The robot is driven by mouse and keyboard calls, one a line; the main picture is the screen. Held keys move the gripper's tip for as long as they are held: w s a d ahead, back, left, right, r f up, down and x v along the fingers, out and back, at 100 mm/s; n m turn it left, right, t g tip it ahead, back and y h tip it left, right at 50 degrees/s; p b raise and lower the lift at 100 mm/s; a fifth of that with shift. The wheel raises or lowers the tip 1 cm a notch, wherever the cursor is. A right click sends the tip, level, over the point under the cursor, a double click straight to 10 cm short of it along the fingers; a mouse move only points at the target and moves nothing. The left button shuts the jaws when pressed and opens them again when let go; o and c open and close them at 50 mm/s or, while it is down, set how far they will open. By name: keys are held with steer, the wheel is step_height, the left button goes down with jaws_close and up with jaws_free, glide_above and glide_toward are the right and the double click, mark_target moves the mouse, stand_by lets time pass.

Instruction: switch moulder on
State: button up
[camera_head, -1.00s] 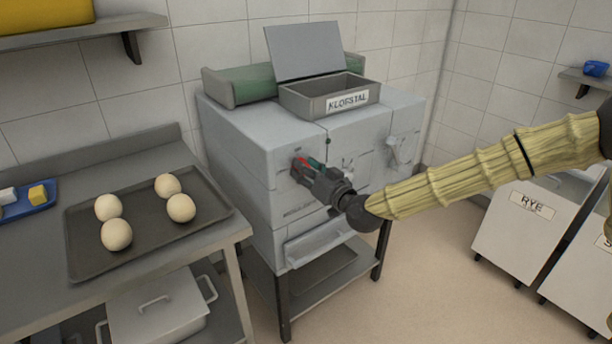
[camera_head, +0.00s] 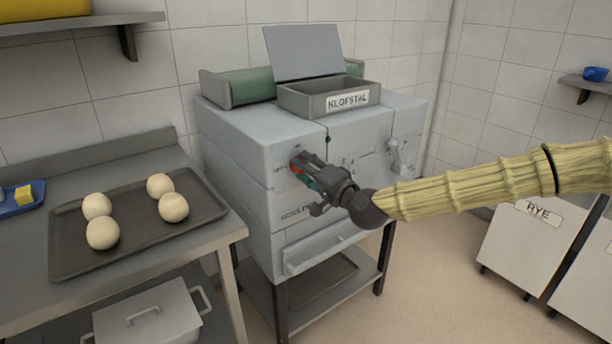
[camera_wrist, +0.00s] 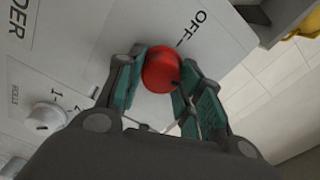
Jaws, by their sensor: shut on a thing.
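The moulder (camera_head: 250,140) is a grey machine on a dark stand in the middle of the head view. Its red round knob (camera_wrist: 161,70) shows in the wrist view, with the word OFF printed beside it and a short dark mark on the knob. My gripper (camera_wrist: 160,88) is shut on the red knob, with a green-padded finger on each side of it. In the head view my gripper (camera_head: 306,168) is at the upper left of the moulder's front and hides most of the knob.
A white roller knob (camera_wrist: 45,117) with numbers is near my gripper. A grey box labelled KLOFSTAL (camera_head: 345,100) sits on the moulder. To the left, a dark tray (camera_head: 75,255) holds several dough balls. A RYE bin (camera_head: 520,240) stands at the right.

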steer(key=shift+d+f+m+b, duration=0.1)
steer(key=shift+m+b, duration=1)
steer(key=shift+m, duration=0.9)
steer(key=o, duration=1)
steer(key=shift+d, duration=0.1)
steer(key=v, duration=1.2)
